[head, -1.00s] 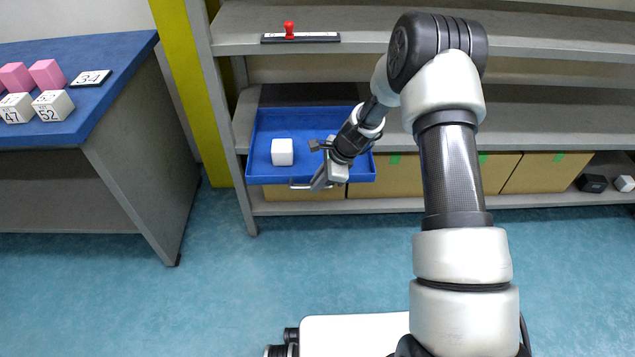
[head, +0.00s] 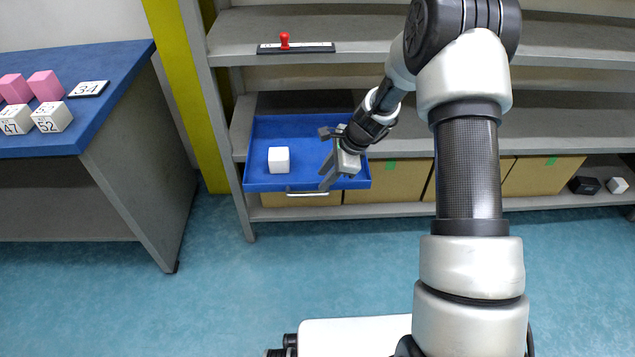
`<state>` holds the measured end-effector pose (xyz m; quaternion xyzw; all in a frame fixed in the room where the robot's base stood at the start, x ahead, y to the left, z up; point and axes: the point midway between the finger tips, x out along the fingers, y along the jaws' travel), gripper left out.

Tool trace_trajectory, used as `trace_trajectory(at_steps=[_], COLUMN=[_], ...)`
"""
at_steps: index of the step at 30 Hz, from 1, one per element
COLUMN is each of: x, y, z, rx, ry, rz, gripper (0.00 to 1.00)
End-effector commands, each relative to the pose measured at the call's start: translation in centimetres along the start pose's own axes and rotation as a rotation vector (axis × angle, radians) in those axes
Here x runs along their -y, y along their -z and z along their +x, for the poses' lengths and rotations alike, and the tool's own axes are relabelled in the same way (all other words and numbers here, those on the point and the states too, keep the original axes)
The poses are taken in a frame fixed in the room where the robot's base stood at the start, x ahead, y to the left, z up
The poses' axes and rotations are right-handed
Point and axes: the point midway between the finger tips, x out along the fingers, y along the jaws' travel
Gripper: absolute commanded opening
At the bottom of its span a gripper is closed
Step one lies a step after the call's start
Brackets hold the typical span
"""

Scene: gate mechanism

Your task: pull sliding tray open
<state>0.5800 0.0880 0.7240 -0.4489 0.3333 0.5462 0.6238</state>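The blue sliding tray (head: 262,180) sticks out from the middle shelf at the left end of the rack. A white cube (head: 278,160) sits inside it. A pale bar handle (head: 307,192) runs along the tray's front face. My gripper (head: 326,158) is over the right part of the tray, its fingers apart with nothing seen between them. It is to the right of and above the handle, and appears clear of it. My gripper and forearm hide the tray's right rear part.
Brown boxes (head: 400,180) line the bottom shelf. A black slider with a red knob (head: 285,42) is on the top shelf. A blue-topped table (head: 100,100) with pink and white cubes stands left. The floor (head: 300,260) before the tray is clear.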

Motion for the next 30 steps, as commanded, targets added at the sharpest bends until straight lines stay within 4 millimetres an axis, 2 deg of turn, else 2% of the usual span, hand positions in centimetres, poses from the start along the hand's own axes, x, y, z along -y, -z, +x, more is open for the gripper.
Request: trace_trajectory(at_steps=[1, 6, 12, 18, 30], x=[0.2, 0.1, 0.0, 0.0, 0.0], y=[0.0, -0.1, 0.0, 0.0, 0.0], z=[-1.8, -5.5, -8.3, -9.2, -9.1], rx=[-0.002, -0.001, -0.001, 0.0, 0.0], ry=[0.004, 0.003, 0.001, 0.0, 0.0], rz=[0.001, 0.0, 0.001, 0.0, 0.0], gripper=[0.29, 0.29, 0.29, 0.29, 0.29])
